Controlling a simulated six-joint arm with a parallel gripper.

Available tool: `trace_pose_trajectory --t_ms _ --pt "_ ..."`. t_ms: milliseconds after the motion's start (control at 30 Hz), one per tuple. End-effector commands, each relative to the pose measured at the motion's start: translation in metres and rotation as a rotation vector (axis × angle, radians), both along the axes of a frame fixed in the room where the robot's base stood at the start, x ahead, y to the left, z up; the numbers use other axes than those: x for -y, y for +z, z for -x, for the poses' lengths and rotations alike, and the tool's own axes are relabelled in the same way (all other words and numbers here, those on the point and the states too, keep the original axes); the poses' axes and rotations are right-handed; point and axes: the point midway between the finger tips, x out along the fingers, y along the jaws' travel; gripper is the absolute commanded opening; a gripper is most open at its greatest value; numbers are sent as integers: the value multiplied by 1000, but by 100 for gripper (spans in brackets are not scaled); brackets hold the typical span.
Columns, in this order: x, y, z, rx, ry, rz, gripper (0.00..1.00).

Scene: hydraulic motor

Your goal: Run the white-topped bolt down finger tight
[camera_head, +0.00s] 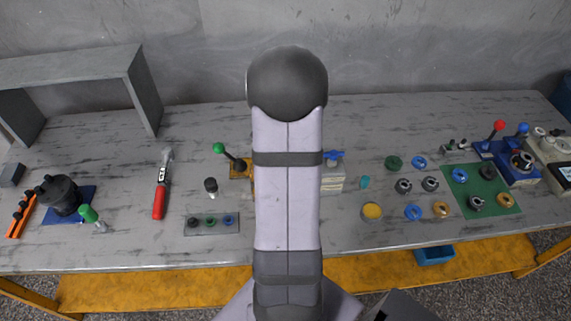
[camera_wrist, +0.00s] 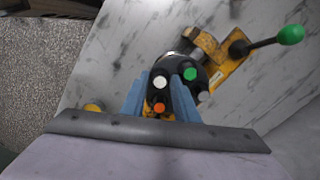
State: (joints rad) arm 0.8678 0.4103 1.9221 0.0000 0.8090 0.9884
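The white-topped bolt (camera_wrist: 159,82) shows in the wrist view on the face of the dark round motor (camera_wrist: 181,63). An orange-topped bolt (camera_wrist: 159,108), a green-topped bolt (camera_wrist: 190,74) and a grey-topped one (camera_wrist: 203,96) sit around it. My gripper (camera_wrist: 160,79) is open, with one blue-grey finger on each side of the white top. A gap seems to show between the fingers and the white top; contact cannot be told. In the head view my arm hides the motor and gripper.
The motor is held in a yellow fixture (camera_wrist: 229,62) with a green-knobbed lever (camera_wrist: 290,35) close beside my gripper. In the head view a red-handled tool (camera_head: 160,195), a bolt tray (camera_head: 211,224) and a green mat (camera_head: 483,190) lie on the grey table (camera_head: 120,240).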

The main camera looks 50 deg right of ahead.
Motion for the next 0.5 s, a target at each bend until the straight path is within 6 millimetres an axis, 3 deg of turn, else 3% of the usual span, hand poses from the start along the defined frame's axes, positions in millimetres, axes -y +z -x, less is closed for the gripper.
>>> trace_pose_trajectory --t_ms 500 --pt "0 -5 0 -1 0 0 27"
